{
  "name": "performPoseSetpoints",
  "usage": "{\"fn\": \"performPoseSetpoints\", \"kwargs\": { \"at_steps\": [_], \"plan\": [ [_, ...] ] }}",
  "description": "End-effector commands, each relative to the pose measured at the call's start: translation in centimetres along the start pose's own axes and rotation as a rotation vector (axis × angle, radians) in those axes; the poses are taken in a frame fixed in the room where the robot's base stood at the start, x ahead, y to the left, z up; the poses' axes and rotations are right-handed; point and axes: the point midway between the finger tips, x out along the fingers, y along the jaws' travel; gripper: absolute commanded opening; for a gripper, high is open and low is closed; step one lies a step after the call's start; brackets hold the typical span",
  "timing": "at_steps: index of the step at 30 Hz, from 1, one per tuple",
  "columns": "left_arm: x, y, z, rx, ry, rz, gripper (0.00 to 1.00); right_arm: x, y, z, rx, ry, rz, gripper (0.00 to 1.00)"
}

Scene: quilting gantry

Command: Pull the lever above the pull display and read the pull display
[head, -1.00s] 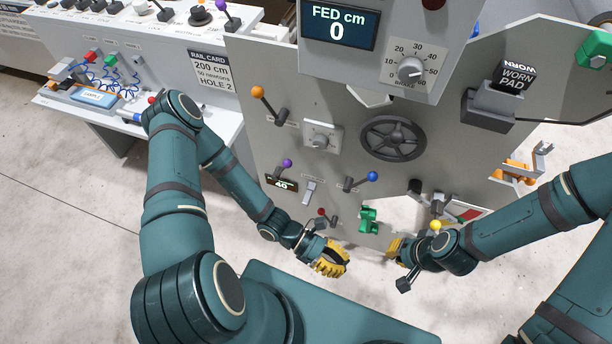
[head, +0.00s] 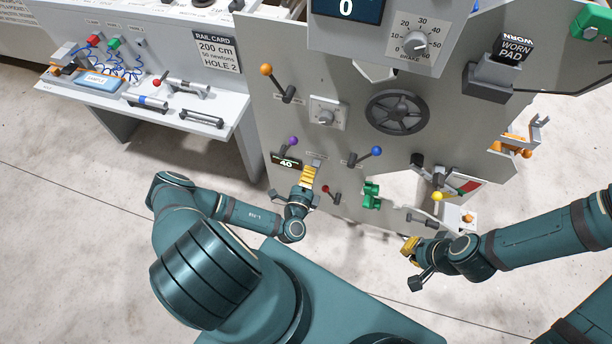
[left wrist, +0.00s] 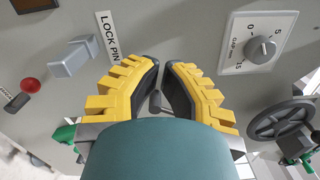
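The pull display (head: 286,162) is a small dark screen low on the grey panel, reading 40. Just above it is a lever with a purple ball knob (head: 293,141), pointing up to the right. My left gripper (head: 309,172) is just right of the display, over the lock pin area and apart from the purple knob. In the left wrist view its yellow fingers (left wrist: 161,68) are partly open, with a narrow gap at the tips and nothing held. The purple knob is not visible there. My right gripper (head: 410,246) is low at the right; its fingers are unclear.
A grey lock pin block (left wrist: 72,58), red lever (head: 327,190), blue lever (head: 376,151), orange lever (head: 267,70) and handwheel (head: 397,113) surround the area. The FED display (head: 346,9) reads 0. A side bench (head: 165,115) stands left, with open floor below.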

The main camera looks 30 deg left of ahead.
Motion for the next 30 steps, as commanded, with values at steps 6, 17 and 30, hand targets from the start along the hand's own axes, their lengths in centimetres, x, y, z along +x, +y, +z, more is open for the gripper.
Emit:
{"fn": "performPoseSetpoints", "kwargs": {
  "at_steps": [6, 17, 30],
  "plan": [
    [4.5, 0.1, -0.1, 0.001, 0.001, -0.004, 0.0, 0.9, 0.3, -0.1, 0.0, 0.004, 0.0, 0.0],
    [7.1, 0.0, 3.1, 0.001, 0.002, -0.001, 0.0, 1.6, 0.6, -0.2, -0.001, 0.008, 0.001, 0.0],
    [7.2, -0.1, 3.8, 0.0, 0.004, -0.001, 0.0, 1.6, 0.6, -0.2, -0.001, 0.009, 0.001, 0.0]
  ]
}}
